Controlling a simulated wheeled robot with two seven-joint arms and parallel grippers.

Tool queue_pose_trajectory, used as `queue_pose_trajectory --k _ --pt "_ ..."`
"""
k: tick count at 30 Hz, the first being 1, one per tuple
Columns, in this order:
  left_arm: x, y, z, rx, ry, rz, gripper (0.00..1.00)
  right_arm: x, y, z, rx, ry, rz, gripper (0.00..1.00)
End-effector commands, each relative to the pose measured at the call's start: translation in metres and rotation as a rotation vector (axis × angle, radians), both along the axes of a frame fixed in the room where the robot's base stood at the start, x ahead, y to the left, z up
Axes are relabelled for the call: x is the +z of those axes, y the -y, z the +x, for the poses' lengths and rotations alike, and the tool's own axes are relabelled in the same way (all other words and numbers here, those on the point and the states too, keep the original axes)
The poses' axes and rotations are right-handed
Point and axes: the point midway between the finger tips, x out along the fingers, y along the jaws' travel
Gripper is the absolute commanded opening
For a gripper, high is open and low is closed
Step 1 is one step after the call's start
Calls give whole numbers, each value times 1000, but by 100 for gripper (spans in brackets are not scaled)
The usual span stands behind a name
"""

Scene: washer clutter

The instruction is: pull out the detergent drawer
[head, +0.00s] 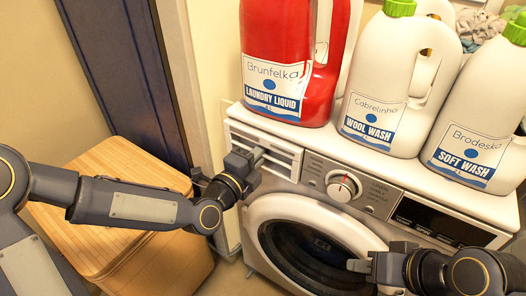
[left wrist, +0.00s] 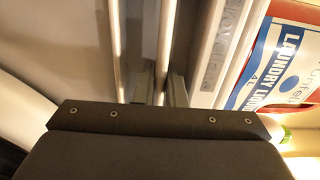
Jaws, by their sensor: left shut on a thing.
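The washing machine's detergent drawer (head: 285,157) is a white ridged front panel at the machine's upper left, under the red bottle. My left gripper (head: 259,156) is at the left part of this panel, shut on its handle bar. The left wrist view shows the two fingers (left wrist: 160,88) on either side of a pale bar (left wrist: 163,45). The drawer looks about flush with the machine's front, but the gripper hides part of it. My right gripper (head: 358,266) is in front of the round door; I cannot tell whether it is open.
A red laundry liquid bottle (head: 275,50) and white bottles, wool wash (head: 378,90) and soft wash (head: 485,125), stand on top of the machine. The dial (head: 342,186) is right of the drawer. A wooden box (head: 110,215) stands at the left below my left arm.

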Motion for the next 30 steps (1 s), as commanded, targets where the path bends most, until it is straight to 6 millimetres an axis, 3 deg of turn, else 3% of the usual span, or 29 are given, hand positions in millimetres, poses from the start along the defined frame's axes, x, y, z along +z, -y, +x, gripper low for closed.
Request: queue_pose_trajectory --k 15,30 --pt "1 -17 -24 -1 5 0 0 -8 0 0 0 0 0 36" --pt "1 -20 -29 0 4 1 0 -9 0 0 0 0 0 36"
